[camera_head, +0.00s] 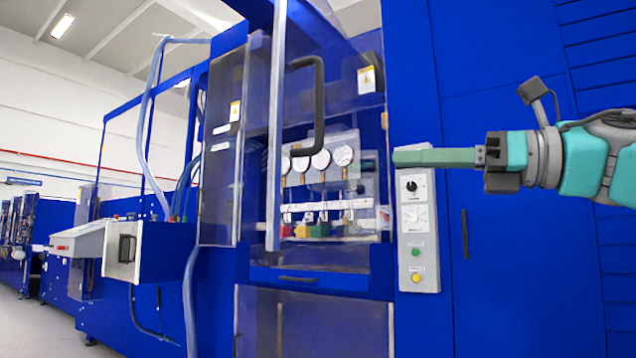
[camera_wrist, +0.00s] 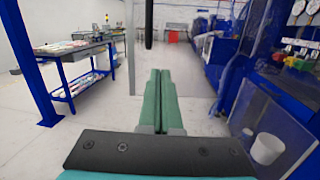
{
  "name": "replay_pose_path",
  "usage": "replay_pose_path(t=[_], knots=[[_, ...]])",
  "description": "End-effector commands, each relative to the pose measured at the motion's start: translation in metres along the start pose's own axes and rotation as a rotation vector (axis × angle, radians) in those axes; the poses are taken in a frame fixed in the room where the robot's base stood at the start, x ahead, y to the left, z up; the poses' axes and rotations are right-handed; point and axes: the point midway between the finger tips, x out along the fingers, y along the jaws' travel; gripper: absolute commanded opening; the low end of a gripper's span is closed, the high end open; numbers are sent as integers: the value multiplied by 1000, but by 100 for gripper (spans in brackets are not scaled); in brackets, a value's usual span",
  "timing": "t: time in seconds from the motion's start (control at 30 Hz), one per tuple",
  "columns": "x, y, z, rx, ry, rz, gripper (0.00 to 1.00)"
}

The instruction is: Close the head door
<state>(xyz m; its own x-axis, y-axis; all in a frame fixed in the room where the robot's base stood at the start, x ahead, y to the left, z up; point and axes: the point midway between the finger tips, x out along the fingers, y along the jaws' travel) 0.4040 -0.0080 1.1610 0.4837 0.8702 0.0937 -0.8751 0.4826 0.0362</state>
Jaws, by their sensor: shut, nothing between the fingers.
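The head door (camera_head: 276,150) is a clear panel with a pale upright edge, on the blue machine in the head view. It appears to stand open, swung outward; how far is hard to tell. Its black bow-shaped handle (camera_head: 320,108) is upright near that edge. In the wrist view the handle (camera_wrist: 149,22) is a dark upright bar beyond my fingertips, and the door's pale edge (camera_wrist: 131,50) is left of it. My gripper (camera_head: 397,158) is shut and empty, its green fingers pointing left, to the right of the handle and apart from it. The fingertips also show in the wrist view (camera_wrist: 160,74).
Behind the clear panel are gauges (camera_head: 321,160) and coloured valves. A grey control panel (camera_head: 415,235) stands close by my fingertips in the head view. A workbench (camera_wrist: 75,55) is at left in the wrist view, with open floor between it and the machine.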

Motion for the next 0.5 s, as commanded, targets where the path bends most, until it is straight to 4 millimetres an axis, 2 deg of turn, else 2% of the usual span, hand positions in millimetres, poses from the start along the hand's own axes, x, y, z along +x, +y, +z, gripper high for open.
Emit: replay_pose_path(t=[0.1, 0.27, 0.5], knots=[[-3, 5, -18, -31, 79, 15, 0], [5, 7, -24, -38, 102, 23, 0], [44, 7, -26, -34, 96, 21, 0]])
